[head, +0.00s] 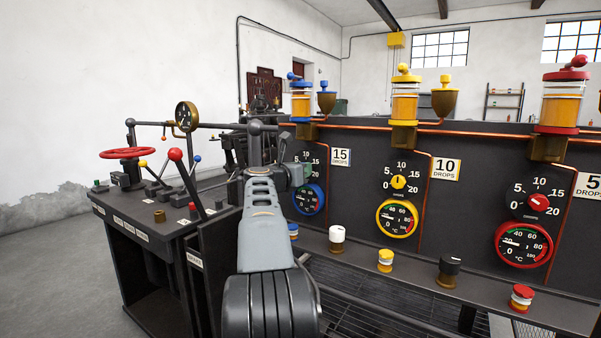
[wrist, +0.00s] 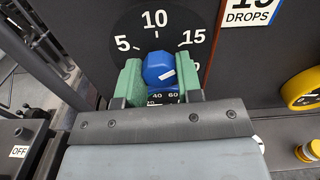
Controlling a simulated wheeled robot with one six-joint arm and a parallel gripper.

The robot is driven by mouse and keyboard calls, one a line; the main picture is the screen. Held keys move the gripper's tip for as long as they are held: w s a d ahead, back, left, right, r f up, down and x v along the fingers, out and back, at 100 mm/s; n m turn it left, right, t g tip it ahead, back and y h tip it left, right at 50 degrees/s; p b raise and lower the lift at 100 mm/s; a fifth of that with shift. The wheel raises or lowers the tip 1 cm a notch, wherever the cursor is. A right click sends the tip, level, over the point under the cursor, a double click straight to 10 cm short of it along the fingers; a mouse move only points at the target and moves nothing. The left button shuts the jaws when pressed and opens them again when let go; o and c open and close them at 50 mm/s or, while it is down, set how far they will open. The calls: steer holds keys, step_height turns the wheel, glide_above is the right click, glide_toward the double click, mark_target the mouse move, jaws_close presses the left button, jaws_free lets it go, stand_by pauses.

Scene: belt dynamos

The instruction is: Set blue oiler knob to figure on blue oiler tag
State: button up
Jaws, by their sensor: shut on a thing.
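The blue oiler knob (wrist: 157,66) sits between the two green fingers of my gripper (wrist: 159,80), which is shut on it. A short white mark shows low on the right of the knob, slanting up to the right; the exact figure it points to is hard to tell. The blue oiler tag (head: 341,156) reads 15 DROPS in the head view and is cut off in the wrist view (wrist: 252,14). In the head view my gripper (head: 301,174) covers the knob.
A blue-rimmed gauge (head: 312,200) lies just below the knob. Yellow (head: 398,182) and red (head: 538,202) knobs stand further right, with tags 10 and 5. A ledge with buttons (head: 385,261) runs below. A bench with levers (head: 175,155) stands left.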

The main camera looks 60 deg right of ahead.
steer(key=shift+f, duration=0.1)
stand_by(0.3)
steer(key=o, duration=0.9)
steer(key=a+p, duration=0.1)
steer(key=a, duration=1.3)
